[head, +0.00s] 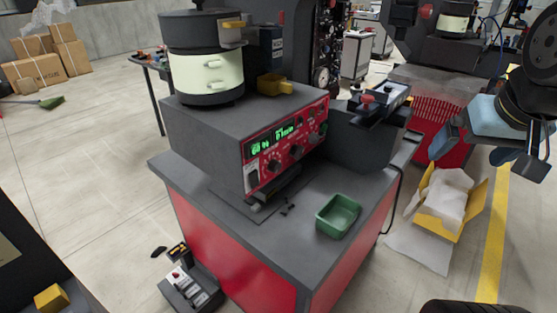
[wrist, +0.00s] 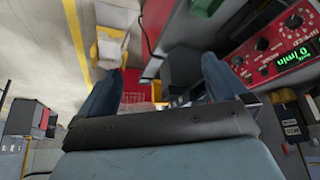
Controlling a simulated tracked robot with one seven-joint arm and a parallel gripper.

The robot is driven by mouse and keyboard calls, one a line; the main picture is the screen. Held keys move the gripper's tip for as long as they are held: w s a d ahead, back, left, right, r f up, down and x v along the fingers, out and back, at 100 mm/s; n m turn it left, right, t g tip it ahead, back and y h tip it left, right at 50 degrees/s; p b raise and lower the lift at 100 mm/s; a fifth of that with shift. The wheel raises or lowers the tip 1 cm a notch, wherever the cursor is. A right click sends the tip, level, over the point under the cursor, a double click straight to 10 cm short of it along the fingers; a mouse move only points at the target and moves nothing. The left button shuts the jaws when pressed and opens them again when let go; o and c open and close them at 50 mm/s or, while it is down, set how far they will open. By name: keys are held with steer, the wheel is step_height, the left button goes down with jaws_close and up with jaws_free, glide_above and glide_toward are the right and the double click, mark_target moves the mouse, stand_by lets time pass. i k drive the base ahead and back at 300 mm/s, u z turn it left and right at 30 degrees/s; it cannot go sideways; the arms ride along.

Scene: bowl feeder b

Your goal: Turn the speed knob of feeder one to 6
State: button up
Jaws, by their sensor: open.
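A feeder with a grey and cream bowl (head: 207,75) stands on a dark box on the bench. The box's red control panel (head: 250,150) has green lit displays and several black knobs, one of them a knob (head: 274,165) at the lower left. In the wrist view the panel (wrist: 237,47) is at the upper right, with a black knob (wrist: 294,21) near its edge. Labels and pointer settings are too small to read surely. My gripper (head: 488,160) is open and empty, right of the bench and well apart from the panel. Its fingers also show in the wrist view (wrist: 160,80).
A green tray (head: 338,215) and small dark parts lie on the bench (head: 270,235) before the panel. A device with a red knob (head: 368,102) stands right of the feeder. A yellow box (head: 447,205) is on the floor. A second feeder (head: 455,25) stands behind.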

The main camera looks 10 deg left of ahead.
mark_target(274, 166)
steer(key=u, duration=1.2)
steer(key=k, duration=1.75)
steer(key=z, duration=0.85)
steer(key=i, duration=1)
